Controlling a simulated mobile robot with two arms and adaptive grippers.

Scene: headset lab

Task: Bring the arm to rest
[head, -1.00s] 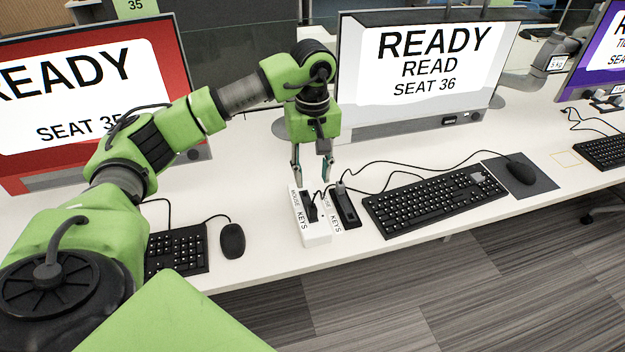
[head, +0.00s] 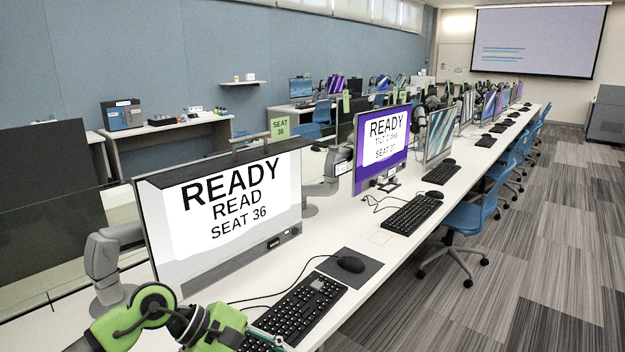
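My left arm (head: 153,308) shows at the bottom left, green with dark joints, cut off by the lower edge. My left gripper (head: 266,339) is at the bottom edge, its fingers partly visible beside the near end of the black keyboard (head: 299,306) of seat 36. Whether the fingers are apart or closed is too cut off to tell, and I see nothing held in them. My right gripper is out of view.
The seat 36 monitor (head: 222,216) stands just behind the arm. A mouse (head: 350,264) lies on a dark mat (head: 352,278). The seat 37 monitor (head: 382,150) and a blue chair (head: 477,222) are farther along. Carpet to the right is largely open.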

